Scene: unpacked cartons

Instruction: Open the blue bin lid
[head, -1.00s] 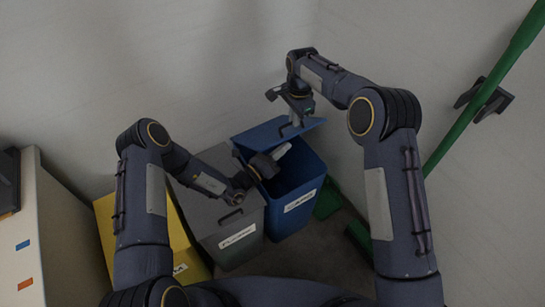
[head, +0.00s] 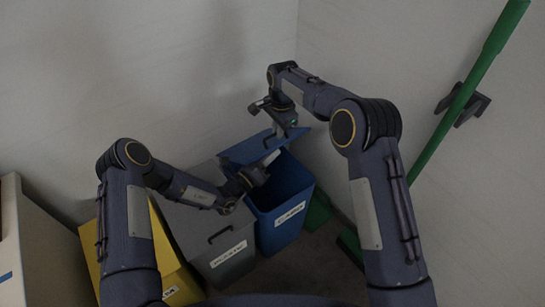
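The blue bin (head: 292,190) stands at the right end of a row of bins, with a white label on its front. Its lid (head: 252,147) is raised along the back, and the dark inside of the bin shows. My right gripper (head: 271,122) is at the lid's upper edge; whether it touches the lid is unclear. My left gripper (head: 268,162) is over the opening at the left side of the blue bin, with a pale finger part pointing up toward the lid. The state of both grippers' fingers is too small to tell.
A grey bin (head: 222,255) with a closed lid stands left of the blue one, and a yellow bin (head: 170,265) is further left. A white cabinet (head: 40,250) is at far left. A green pole (head: 465,95) hangs on the right wall. Walls close in behind the bins.

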